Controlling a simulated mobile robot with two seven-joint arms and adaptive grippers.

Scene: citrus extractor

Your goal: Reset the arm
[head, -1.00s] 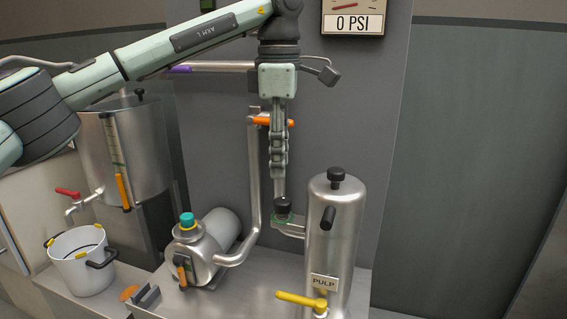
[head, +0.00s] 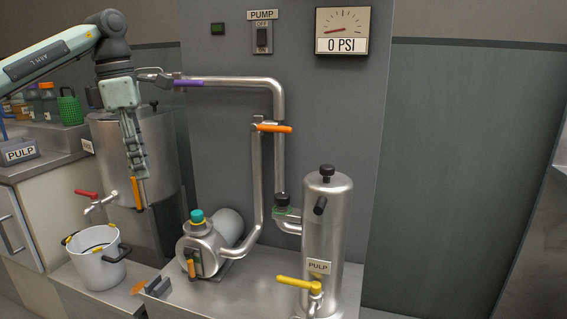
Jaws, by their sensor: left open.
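My left arm (head: 50,62) comes in from the upper left, and its gripper (head: 138,172) hangs pointing down in front of the steel tank (head: 166,140) at the left. The left gripper is open, and I see nothing held in it. It is well to the left of the pulp cylinder (head: 328,225) and the orange-handled valve (head: 275,128). Part of the tank is hidden behind the gripper. My right gripper is not in view.
A pump (head: 201,250) with a teal cap stands on the steel bench. A white pot (head: 97,262) sits below the red-handled tap (head: 88,193). The gauge (head: 341,45) reads 0 PSI. A pump switch (head: 263,37) is on the wall panel. Space before the right wall is clear.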

